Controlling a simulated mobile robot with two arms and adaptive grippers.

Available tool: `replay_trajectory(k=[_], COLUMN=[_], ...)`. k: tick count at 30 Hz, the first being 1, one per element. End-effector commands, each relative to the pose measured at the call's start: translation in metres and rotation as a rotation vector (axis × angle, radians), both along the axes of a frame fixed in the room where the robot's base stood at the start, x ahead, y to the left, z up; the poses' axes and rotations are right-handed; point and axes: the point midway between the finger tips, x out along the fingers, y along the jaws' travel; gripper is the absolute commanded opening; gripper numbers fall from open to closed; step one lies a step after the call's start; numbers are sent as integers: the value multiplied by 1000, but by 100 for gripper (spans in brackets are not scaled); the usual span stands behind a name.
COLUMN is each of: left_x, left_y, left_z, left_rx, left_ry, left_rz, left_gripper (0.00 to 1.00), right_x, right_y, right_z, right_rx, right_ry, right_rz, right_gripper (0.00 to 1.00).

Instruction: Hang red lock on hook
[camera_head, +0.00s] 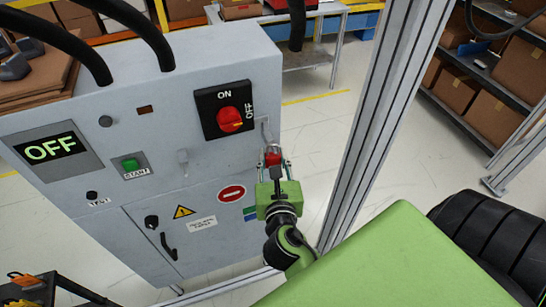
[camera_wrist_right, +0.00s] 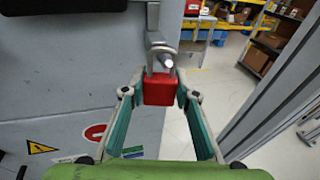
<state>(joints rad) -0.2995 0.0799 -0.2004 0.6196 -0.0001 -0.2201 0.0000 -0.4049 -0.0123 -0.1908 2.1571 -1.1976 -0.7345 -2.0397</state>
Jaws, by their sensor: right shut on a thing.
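The red lock (camera_wrist_right: 158,90) is held between the fingertips of my right gripper (camera_wrist_right: 159,95), which is shut on its sides. It also shows in the head view (camera_head: 273,158), at the right edge of the grey cabinet. The grey metal hook (camera_wrist_right: 153,22) comes down from above in the wrist view, and in the head view it shows at the cabinet's edge (camera_head: 265,130). The lock's grey shackle (camera_wrist_right: 160,55) overlaps the hook's lower end. I cannot tell whether the shackle is around the hook or only against it. My left gripper is not in view.
The grey control cabinet (camera_head: 190,115) carries a red rotary switch (camera_head: 230,119), a green start button (camera_head: 130,165) and a display reading OFF (camera_head: 50,149). A metal post (camera_head: 375,130) stands close to the right of my right gripper. Shelves with boxes (camera_head: 490,113) stand farther right.

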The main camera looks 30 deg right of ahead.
Motion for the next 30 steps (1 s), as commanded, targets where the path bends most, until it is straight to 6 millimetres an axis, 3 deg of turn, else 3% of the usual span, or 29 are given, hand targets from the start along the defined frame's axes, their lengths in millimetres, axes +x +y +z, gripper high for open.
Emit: replay_trajectory(k=[4, 5, 6, 7, 20, 30], left_x=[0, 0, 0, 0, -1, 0], left_y=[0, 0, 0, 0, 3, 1], left_z=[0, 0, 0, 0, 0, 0], left_rx=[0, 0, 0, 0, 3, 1], left_ry=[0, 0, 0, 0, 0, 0], left_rz=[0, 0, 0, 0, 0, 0], left_gripper=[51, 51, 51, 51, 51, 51], right_x=[0, 0, 0, 0, -7, -64], right_y=[0, 0, 0, 0, 4, 35], right_z=[0, 0, 0, 0, -1, 9], right_rx=[0, 0, 0, 0, 2, 1], right_ry=[-1, -1, -1, -1, 3, 6], right_rz=[0, 0, 0, 0, 1, 1], right_gripper=[5, 33, 43, 47, 47, 47])
